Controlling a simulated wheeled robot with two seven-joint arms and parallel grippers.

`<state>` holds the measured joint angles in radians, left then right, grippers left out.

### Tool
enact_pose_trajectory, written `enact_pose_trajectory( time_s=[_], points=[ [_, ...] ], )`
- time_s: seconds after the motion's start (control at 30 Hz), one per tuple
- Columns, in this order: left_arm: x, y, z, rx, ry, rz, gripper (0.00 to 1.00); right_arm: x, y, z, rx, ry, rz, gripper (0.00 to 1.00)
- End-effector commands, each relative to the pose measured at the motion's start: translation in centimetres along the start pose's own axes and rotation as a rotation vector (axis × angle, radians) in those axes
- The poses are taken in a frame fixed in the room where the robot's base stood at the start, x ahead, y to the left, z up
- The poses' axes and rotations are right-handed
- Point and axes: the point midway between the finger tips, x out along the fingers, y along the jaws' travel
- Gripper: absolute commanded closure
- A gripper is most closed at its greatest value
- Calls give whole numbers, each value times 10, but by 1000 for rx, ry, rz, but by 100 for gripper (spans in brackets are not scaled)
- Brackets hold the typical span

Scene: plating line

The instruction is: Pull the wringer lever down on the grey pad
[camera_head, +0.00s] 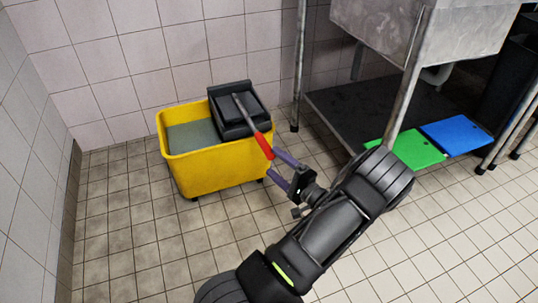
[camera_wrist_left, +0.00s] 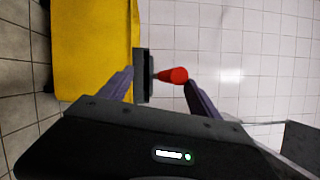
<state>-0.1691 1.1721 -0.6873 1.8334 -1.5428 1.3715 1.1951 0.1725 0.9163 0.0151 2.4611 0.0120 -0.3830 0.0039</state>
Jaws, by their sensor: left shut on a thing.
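The yellow mop bucket (camera_head: 215,170) stands on the floor near the back wall. A black wringer (camera_head: 229,117) sits on its right end, with a dark grey plate (camera_head: 252,105) inside. The wringer lever (camera_head: 264,145) has a grey rod and red grip, and slants down toward me over the bucket's front rim. My left gripper (camera_head: 271,162) is at the red grip, its purple fingers shut on it. In the left wrist view the red grip (camera_wrist_left: 175,76) shows between the fingers, close to the right one; the bucket (camera_wrist_left: 90,50) is at left. My right gripper is not in view.
Grey-green matter (camera_head: 193,137) fills the bucket's left part. A metal sink stand (camera_head: 345,100) with a dark lower shelf is at right. A green board (camera_head: 408,150) and a blue board (camera_head: 455,135) lie by it. The tiled floor left and front is clear.

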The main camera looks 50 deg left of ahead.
Motion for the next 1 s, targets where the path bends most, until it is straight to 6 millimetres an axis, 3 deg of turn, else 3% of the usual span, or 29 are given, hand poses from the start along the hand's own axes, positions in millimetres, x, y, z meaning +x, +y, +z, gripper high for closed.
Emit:
enact_pose_trajectory(
  time_s=[0.03, 0.53, 1.0],
  points=[
    [-6, 8, 2, 6, 0, 20, 53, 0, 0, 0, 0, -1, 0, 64],
    [-12, 6, 2, 5, -1, 12, 53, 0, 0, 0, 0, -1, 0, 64],
    [-46, -1, 1, 2, 1, 4, 53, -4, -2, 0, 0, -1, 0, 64]
  ],
)
